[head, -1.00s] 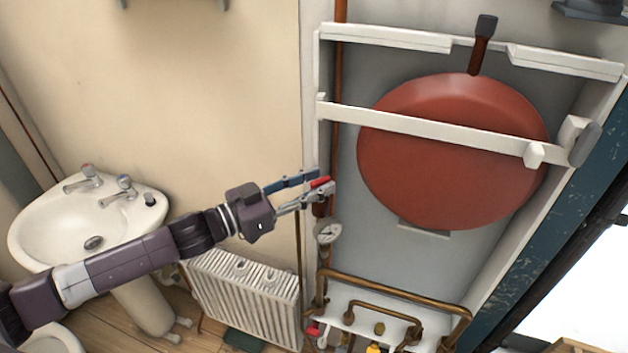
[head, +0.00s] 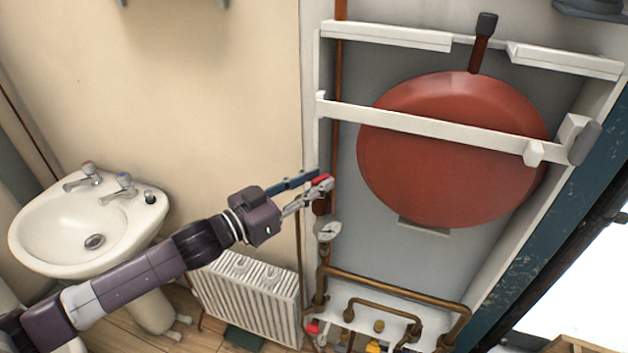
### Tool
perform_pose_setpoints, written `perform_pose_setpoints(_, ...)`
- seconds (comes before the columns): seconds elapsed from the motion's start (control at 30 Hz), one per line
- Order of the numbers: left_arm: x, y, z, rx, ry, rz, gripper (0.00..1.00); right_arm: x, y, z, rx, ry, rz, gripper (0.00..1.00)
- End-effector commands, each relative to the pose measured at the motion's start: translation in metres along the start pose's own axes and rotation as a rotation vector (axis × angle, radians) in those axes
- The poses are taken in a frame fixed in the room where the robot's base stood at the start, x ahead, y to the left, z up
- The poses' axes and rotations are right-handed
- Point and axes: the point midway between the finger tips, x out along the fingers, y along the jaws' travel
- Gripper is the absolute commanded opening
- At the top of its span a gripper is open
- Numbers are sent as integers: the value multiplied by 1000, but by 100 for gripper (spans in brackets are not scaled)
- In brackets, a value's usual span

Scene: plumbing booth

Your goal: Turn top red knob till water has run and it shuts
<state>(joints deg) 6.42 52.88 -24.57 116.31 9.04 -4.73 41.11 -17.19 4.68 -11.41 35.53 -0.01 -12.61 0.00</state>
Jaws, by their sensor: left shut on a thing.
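The top red knob (head: 320,180) is on the copper pipe at the left side of the boiler frame, above the round gauge. My left gripper (head: 318,183) reaches it from the left, with its fingers closed around the knob. The fingers and their tips partly hide the knob and its valve body. I cannot see any running water. My right gripper is not in view.
A gauge (head: 328,231) sits just below the knob. A big red round tank (head: 450,150) stands behind a white crossbar (head: 430,128). Copper pipes (head: 390,285) run below. A white radiator (head: 248,285) and a washbasin (head: 60,235) are at left.

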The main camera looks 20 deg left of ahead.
Motion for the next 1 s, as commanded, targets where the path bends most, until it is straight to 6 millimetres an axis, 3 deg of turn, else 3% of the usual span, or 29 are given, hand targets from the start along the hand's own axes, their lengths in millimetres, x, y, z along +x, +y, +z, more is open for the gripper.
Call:
perform_pose_setpoints(0.6,1,6,-1,-9,4,-384,1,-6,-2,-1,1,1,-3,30)
perform_pose_setpoints(1.0,2,8,-1,-2,4,-520,1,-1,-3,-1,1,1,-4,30)
